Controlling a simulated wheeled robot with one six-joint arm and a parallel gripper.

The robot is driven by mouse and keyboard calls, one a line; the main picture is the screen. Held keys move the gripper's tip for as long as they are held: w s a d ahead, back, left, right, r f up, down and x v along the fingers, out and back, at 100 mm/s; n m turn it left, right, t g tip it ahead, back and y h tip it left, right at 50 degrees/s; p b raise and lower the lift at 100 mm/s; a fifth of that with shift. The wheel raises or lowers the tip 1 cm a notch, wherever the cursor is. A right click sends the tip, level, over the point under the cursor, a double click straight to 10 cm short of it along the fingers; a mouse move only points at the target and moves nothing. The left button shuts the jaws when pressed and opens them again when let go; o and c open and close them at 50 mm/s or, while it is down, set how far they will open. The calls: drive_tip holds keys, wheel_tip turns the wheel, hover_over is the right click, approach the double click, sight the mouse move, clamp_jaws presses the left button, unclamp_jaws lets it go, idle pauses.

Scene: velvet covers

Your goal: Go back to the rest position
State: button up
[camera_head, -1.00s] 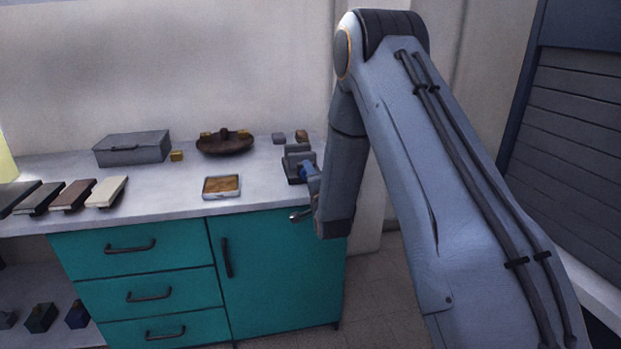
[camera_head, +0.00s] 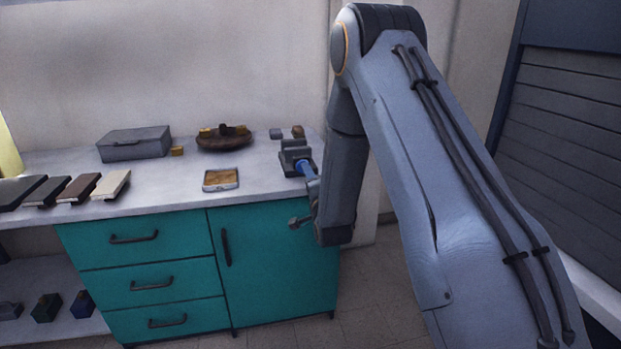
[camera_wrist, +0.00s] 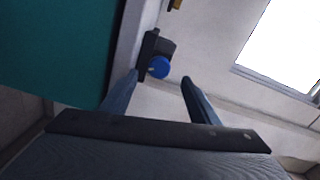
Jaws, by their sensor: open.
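My gripper (camera_wrist: 160,84) is open and empty in the wrist view, its two blue-grey fingers spread apart. Beyond the fingertips is a dark grey device with a round blue knob (camera_wrist: 159,67), apart from the fingers. My wrist hangs in front of the counter's right edge.
The pale counter (camera_head: 160,200) sits on teal drawers and a door. On it are a grey box (camera_head: 134,144), a brown round dish (camera_head: 224,142), a small framed tray (camera_head: 220,180) and several books (camera_head: 110,184). Tiled floor (camera_head: 375,285) is free right of the cabinet.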

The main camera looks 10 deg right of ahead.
drive_tip(key=shift+s+d, duration=0.1)
drive_tip(key=shift+s, duration=0.15)
drive_tip(key=shift+d, duration=0.1)
